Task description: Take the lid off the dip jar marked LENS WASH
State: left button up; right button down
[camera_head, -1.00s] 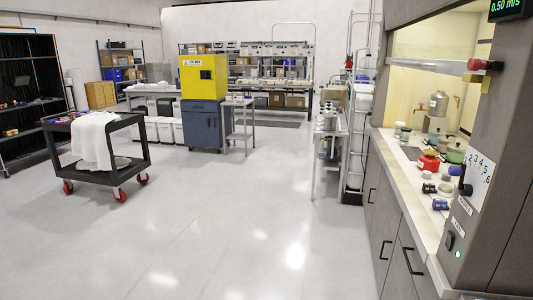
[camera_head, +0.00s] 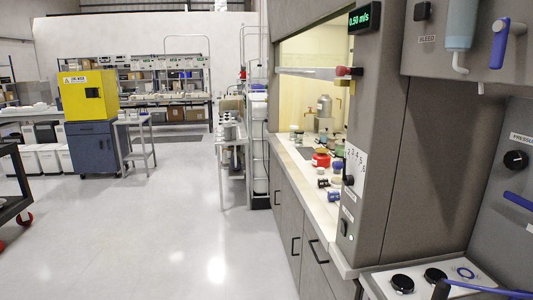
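Several small jars and pots stand on the pale worktop inside the fume hood, right of centre. A red pot (camera_head: 321,159) is the most distinct. Small pale and green jars (camera_head: 296,134) stand behind it near the left edge of the worktop. No LENS WASH marking can be read at this distance, so I cannot tell which is the dip jar or see its lid. Neither of my grippers is in view.
The fume hood's grey post (camera_head: 378,130) hides the right part of its worktop. A raised sash bar (camera_head: 310,73) crosses the opening. A yellow cabinet (camera_head: 90,95) stands at the left. The floor (camera_head: 160,230) between is clear.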

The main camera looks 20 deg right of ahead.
aim_at(334, 135)
jog(key=i+z, duration=0.2)
jog(key=z, duration=0.65)
jog(key=i+j+z, duration=0.45)
jog(key=i, duration=0.15)
jog(key=i+j+z, duration=0.45)
jog(key=i+j, duration=0.65)
jog(key=j, duration=0.15)
jog(key=i+j+z, duration=0.1)
jog(key=i+j, duration=0.5)
jog(key=j, duration=0.25)
jog(key=i+j, duration=0.3)
jog(key=j, duration=0.15)
jog(key=i+j+z, duration=0.1)
jog(key=i+j, duration=0.25)
jog(key=j, duration=0.05)
